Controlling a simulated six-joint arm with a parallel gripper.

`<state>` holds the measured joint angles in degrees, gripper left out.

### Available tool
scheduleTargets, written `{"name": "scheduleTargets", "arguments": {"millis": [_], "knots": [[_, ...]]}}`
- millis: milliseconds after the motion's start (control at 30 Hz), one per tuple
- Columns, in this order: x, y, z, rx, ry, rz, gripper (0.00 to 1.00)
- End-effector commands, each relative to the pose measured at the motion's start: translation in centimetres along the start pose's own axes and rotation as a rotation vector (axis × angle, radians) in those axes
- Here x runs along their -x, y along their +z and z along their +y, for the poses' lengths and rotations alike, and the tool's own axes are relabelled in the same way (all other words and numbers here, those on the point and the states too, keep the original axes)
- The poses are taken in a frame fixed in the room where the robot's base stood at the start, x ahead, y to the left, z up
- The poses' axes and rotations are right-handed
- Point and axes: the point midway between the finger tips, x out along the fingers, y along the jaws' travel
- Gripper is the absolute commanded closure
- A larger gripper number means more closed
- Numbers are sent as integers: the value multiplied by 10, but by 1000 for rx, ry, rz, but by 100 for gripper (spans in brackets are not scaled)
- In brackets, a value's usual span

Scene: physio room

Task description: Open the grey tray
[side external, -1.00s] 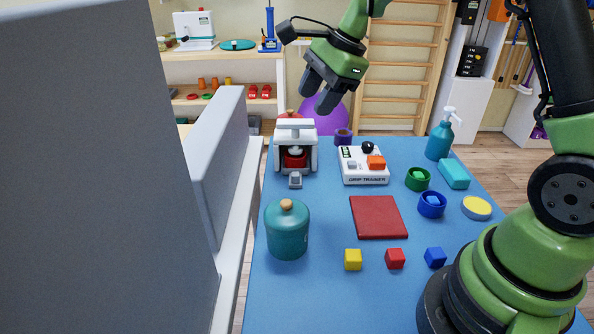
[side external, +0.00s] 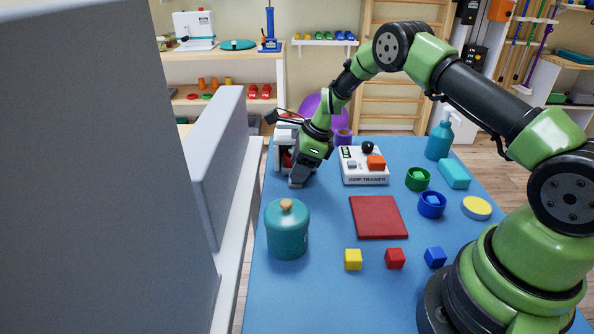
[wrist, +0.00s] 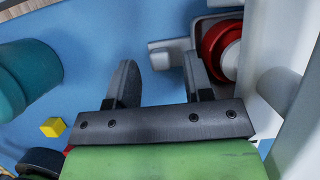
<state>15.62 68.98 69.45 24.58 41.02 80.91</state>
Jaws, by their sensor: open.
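A white machine (side external: 280,160) with a red part inside stands at the table's far left, partly hidden by my gripper. In the wrist view its red round part (wrist: 222,52) and white body show at the upper right. A light grey handle-like piece (wrist: 162,54), seemingly the front of the grey tray, sticks out from its base. My gripper (side external: 299,180) is low in front of the machine, pointing down. In the wrist view my gripper (wrist: 160,68) is open, with the grey piece's end between the fingertips. I cannot tell whether either finger touches it. The side view hides the piece.
A teal jar (side external: 287,230) stands nearer on the left. A grip trainer box (side external: 363,167) stands right of my gripper. A red mat (side external: 378,217), a yellow cube (side external: 353,259) and other small items lie nearer. Grey panels (side external: 220,160) rise along the left edge.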

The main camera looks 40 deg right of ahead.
Motion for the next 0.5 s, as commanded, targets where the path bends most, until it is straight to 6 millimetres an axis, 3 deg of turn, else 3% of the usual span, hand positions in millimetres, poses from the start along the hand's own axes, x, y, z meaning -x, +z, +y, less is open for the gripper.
{"name": "scheduleTargets", "arguments": {"millis": [133,433,500], "knots": [[-12,0,0,0,1,0,53],[-15,0,0,1,0,0,53],[-15,0,0,1,0,0,67]]}}
